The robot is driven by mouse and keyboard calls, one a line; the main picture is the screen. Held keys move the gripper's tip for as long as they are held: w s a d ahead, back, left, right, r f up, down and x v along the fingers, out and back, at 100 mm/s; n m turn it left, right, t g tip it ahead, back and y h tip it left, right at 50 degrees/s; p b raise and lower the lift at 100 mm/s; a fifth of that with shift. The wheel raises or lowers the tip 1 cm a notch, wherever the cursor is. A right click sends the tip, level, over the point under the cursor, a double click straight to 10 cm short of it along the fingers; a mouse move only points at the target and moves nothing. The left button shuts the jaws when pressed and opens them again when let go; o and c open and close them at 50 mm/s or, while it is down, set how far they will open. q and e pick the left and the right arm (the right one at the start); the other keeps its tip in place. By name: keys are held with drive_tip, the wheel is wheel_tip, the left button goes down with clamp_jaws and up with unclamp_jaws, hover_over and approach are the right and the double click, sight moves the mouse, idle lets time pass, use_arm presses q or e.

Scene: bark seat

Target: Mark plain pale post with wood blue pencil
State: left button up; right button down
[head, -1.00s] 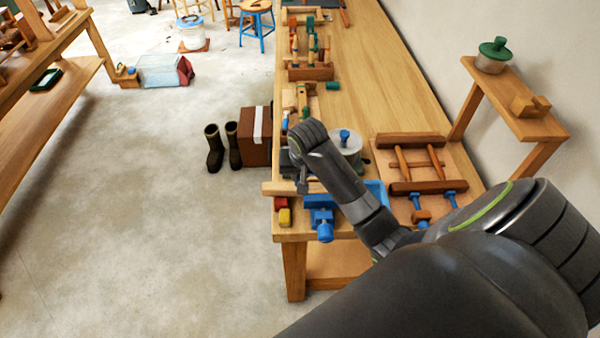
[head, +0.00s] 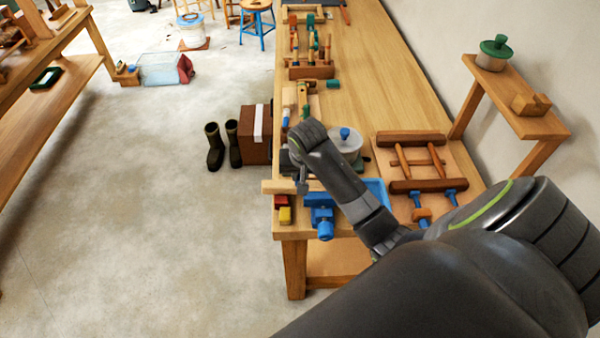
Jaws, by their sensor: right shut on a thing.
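A plain pale post (head: 275,187) lies level by the blue vise (head: 319,214) at the near left corner of the workbench, its left end sticking out past the bench edge. My right gripper (head: 302,187) points down at the post, over or against its right part; contact cannot be told. It is shut on what seems to be the wood blue pencil, which the gripper and wrist hide almost wholly. The right forearm covers the post's right end. My left gripper is not in view.
Red and yellow blocks (head: 284,214) sit beside the vise. A lidded pot (head: 345,145) and a wooden frame clamp (head: 418,162) stand close to my right arm. A tool rack (head: 311,71) is farther back.

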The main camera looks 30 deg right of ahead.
drive_tip(key=shift+w, duration=0.1)
drive_tip(key=shift+w+d, duration=0.45)
drive_tip(key=shift+w, duration=0.15)
drive_tip(key=shift+w+d+f, duration=0.1)
drive_tip(key=shift+w+d, duration=0.05)
drive_tip(key=shift+w, duration=0.1)
wheel_tip(320, 180, up, 3)
drive_tip(key=p, duration=0.3)
drive_tip(key=shift+d+f+p, duration=0.1)
drive_tip(key=shift+f+p, duration=0.1)
drive_tip(key=shift+p, duration=0.1)
drive_tip(key=shift+r+b, duration=0.25)
drive_tip(key=shift+b, duration=0.1)
drive_tip(key=shift+d+r, duration=0.15)
drive_tip(key=shift+r, duration=1.3)
drive_tip(key=shift+s, duration=0.1)
